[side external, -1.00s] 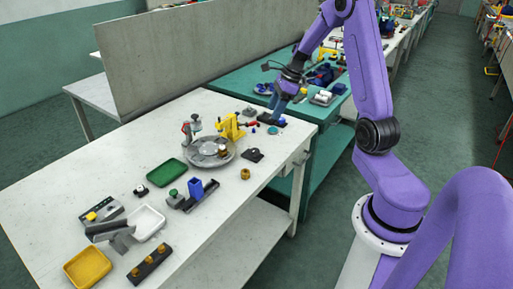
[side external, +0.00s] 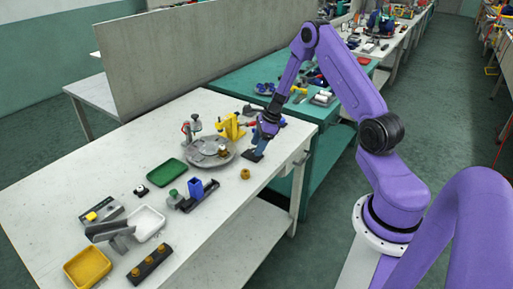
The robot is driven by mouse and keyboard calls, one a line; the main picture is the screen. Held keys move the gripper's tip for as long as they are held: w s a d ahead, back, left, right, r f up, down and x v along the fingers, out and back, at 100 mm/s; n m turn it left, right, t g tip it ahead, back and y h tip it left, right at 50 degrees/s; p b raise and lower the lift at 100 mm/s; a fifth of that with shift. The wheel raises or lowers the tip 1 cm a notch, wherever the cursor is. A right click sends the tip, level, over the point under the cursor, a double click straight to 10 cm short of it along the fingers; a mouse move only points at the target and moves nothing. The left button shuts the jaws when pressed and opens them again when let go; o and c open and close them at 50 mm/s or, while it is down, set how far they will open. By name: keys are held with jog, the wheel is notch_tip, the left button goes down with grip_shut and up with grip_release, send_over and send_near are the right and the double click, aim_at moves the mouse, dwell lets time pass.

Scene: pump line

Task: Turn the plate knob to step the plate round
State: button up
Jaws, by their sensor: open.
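The round grey plate (side external: 196,158) lies flat on the white workbench, with small metal and brown parts on it. A small black base (side external: 250,157) sits just right of the plate; it appears to carry the plate knob. My gripper (side external: 257,150) is open and points down right over this base, its fingers at or just above it. The fingers hide most of the knob, and I cannot tell whether they touch it.
A yellow press-like fixture (side external: 230,126) and a grey-and-red fixture (side external: 192,127) stand behind the plate. A brass part (side external: 245,174) stands in front of my gripper. A green tray (side external: 170,172) and a blue block (side external: 195,188) lie left and front. The right front bench is clear.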

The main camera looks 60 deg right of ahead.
jog(key=shift+x, duration=0.8)
jog(key=c, duration=1)
